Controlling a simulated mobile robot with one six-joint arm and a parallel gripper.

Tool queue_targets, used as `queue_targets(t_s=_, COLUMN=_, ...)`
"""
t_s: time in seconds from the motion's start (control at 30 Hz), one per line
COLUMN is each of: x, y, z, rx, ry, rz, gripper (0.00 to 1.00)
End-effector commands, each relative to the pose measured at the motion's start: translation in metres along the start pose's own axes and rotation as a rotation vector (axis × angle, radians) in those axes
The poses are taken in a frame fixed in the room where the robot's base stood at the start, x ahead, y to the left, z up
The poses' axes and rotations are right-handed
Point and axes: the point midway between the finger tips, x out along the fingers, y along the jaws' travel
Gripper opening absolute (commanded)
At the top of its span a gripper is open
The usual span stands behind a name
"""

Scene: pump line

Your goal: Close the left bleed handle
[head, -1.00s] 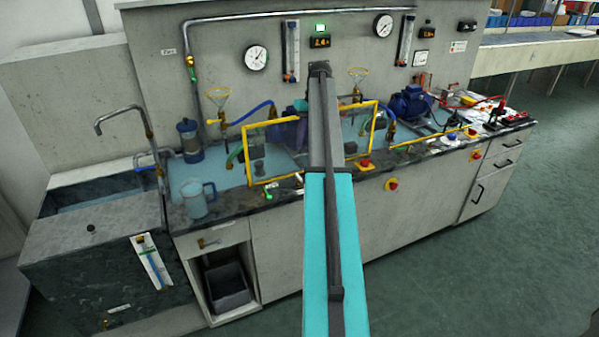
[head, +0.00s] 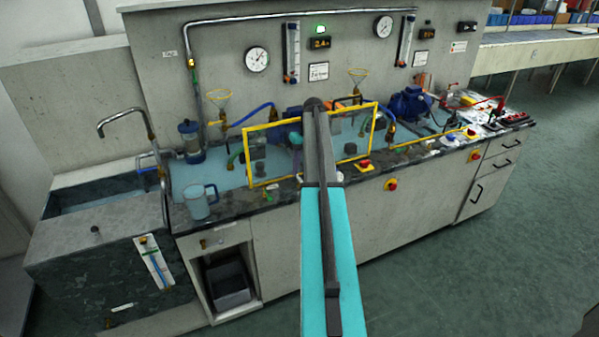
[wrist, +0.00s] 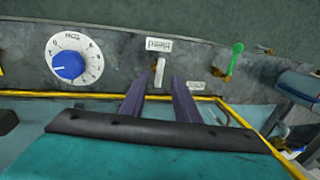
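In the wrist view my gripper (wrist: 160,84) is open, its two dark purple fingers spread apart. A small pale upright lever (wrist: 159,72) stands in line with the gap between the fingertips; I cannot tell if they touch it. A white label (wrist: 158,45) sits beyond it, too blurred to read. A green handle (wrist: 236,54) on a brass fitting is to the right of the fingers, clear of them. It also shows in the head view (head: 267,191) at the bench's front edge. I cannot tell from the labels which is the left bleed handle. My arm hides most of the gripper in the head view.
A blue knob (wrist: 67,65) on a white dial lies left of the fingers. A yellow-edged clear guard (head: 248,160) stands on the bench close to my arm. A jug (head: 199,203) stands at the left, a red stop button (head: 364,164) at the right.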

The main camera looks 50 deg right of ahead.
Motion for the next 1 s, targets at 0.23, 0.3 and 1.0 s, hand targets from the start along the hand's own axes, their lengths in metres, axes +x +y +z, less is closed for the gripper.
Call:
queue_targets(t_s=0.23, x=0.018, y=0.0, z=0.0, rx=0.0, ry=0.0, rz=0.0, gripper=0.29)
queue_targets(t_s=0.3, x=0.02, y=0.001, z=0.0, rx=0.001, ry=0.0, rz=0.0, gripper=0.29)
queue_targets(t_s=1.0, x=0.021, y=-0.002, z=0.002, rx=0.003, ry=-0.001, rz=-0.002, gripper=0.0)
